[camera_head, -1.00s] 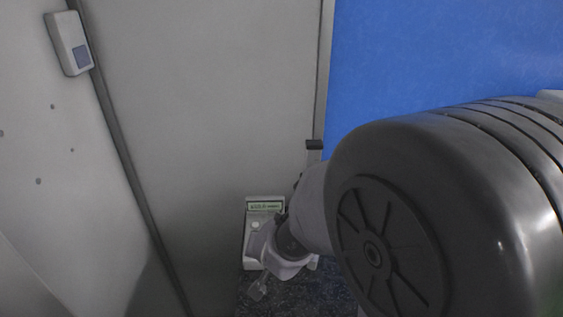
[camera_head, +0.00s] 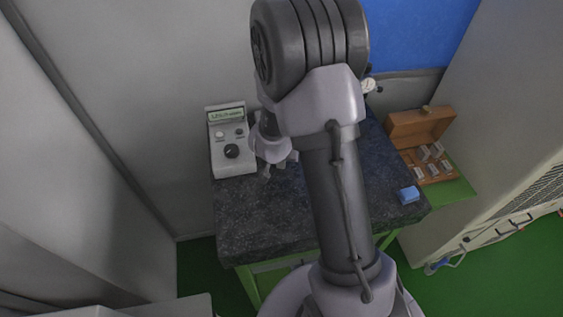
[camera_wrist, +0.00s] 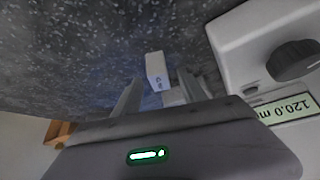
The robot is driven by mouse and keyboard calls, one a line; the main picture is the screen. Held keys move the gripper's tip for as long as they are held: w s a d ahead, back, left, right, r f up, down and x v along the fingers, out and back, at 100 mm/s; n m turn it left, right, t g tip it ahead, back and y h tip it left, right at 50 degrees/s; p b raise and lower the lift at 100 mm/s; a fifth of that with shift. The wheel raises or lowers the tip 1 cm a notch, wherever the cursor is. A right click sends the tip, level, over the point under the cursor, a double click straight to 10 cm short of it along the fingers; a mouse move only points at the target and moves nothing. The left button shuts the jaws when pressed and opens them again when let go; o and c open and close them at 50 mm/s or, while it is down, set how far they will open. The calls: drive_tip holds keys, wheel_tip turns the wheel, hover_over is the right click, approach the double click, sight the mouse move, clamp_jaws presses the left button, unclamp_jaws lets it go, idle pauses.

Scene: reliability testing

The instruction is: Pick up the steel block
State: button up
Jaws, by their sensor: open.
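A small pale grey steel block (camera_wrist: 157,68) with dark markings stands on the dark speckled worktop in the wrist view. My gripper (camera_wrist: 160,82) is open, with a finger to either side of the block's near end in the picture; I cannot tell whether they touch it. A second pale piece (camera_wrist: 174,97) shows just below the block, partly hidden by my gripper. In the head view my gripper (camera_head: 279,168) is low over the worktop (camera_head: 265,215), beside the instrument, and my arm hides the block there.
A measuring instrument (camera_head: 232,150) with a knob and display stands left of my gripper; in the wrist view it is close on the right (camera_wrist: 255,50). The worktop's front is clear.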

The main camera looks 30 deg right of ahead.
drive_tip(key=shift+w+d+f, duration=0.2)
drive_tip(key=shift+w+f, duration=0.1)
drive_tip(key=shift+f, duration=0.3)
drive_tip(key=shift+r, duration=0.1)
drive_tip(key=shift+s, duration=0.1)
drive_tip(key=shift+c, duration=0.9)
clamp_jaws()
